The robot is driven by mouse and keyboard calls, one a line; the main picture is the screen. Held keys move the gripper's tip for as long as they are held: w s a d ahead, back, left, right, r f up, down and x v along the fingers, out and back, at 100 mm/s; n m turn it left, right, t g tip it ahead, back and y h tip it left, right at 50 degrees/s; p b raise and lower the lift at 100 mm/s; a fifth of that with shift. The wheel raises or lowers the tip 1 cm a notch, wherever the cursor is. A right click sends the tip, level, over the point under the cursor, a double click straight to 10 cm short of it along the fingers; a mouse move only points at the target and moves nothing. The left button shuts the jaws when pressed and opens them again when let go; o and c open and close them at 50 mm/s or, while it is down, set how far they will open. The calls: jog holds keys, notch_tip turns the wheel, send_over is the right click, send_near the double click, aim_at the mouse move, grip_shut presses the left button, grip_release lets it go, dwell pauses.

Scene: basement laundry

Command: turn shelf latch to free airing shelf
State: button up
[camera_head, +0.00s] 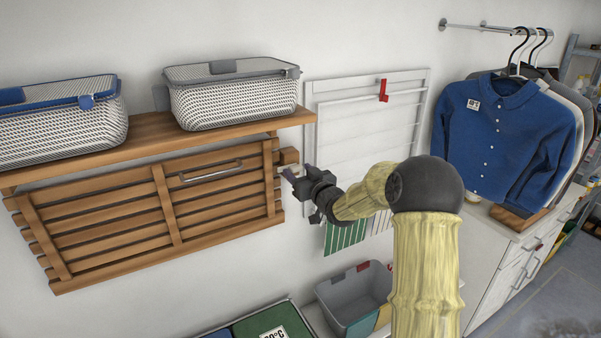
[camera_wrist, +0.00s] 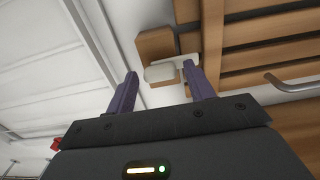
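The slatted wooden airing shelf (camera_head: 150,214) is folded flat against the wall under a wooden ledge, with a metal bar handle (camera_head: 210,170) near its top. The pale shelf latch (camera_wrist: 162,72) lies across a small wooden block (camera_wrist: 155,46) at the shelf's upper right corner and reaches over the shelf's edge. In the head view the block (camera_head: 289,156) shows, but the latch is partly hidden by my gripper (camera_head: 295,174). In the wrist view my gripper (camera_wrist: 160,70) is open. The latch's rounded end appears between its purple fingertips; I cannot tell whether they touch it.
Two baskets (camera_head: 234,104) (camera_head: 60,118) stand on the wooden ledge (camera_head: 150,138). A white wall rack (camera_head: 365,113) with a red clip is right of the latch. A grey bin (camera_head: 347,299) stands below. Hanging shirts (camera_head: 510,135) are at the right.

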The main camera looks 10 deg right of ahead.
jog(key=c, duration=0.7)
jog(key=shift+c, duration=0.2)
jog(key=shift+m, duration=0.5)
jog(key=m+b, duration=0.1)
jog(key=m, duration=1.1)
jog(key=shift+d+m, duration=0.1)
jog(key=shift+m, duration=2.4)
